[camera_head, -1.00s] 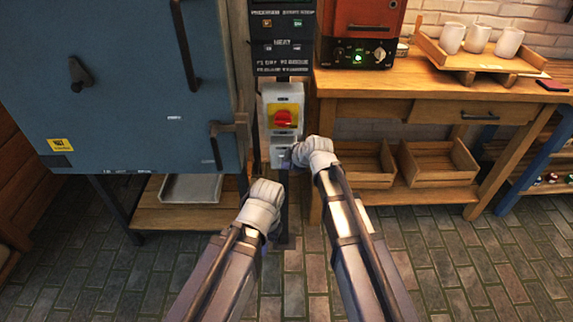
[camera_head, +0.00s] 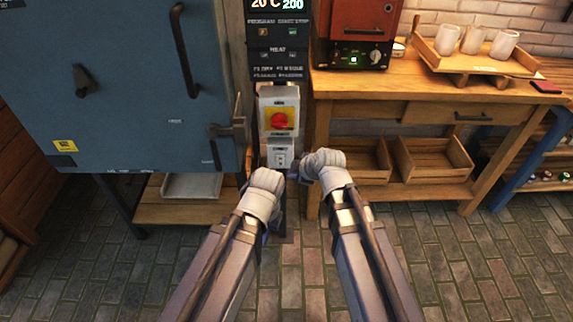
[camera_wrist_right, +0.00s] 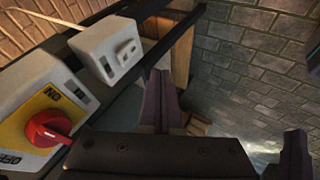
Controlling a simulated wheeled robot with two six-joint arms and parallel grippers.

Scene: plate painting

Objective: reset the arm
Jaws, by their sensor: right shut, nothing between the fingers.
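My right gripper (camera_head: 294,174) is shut and empty, in front of the control column near the white socket box (camera_head: 280,157). In the right wrist view its dark fingers (camera_wrist_right: 160,100) show beside the socket box (camera_wrist_right: 110,48), apart from it. My left gripper (camera_head: 270,180) is low in front of the column; its fingers are hidden behind the wrist. A red rotary switch (camera_head: 279,121) on a yellow plate sits above the socket box. It also shows at the lower left of the right wrist view (camera_wrist_right: 48,128).
A large blue kiln (camera_head: 120,110) stands at left with its handle (camera_head: 226,132) near the column. A wooden workbench (camera_head: 400,90) at right carries a red oven (camera_head: 358,22) and a tray (camera_head: 475,62) of white cups. The brick floor (camera_head: 450,260) in front is clear.

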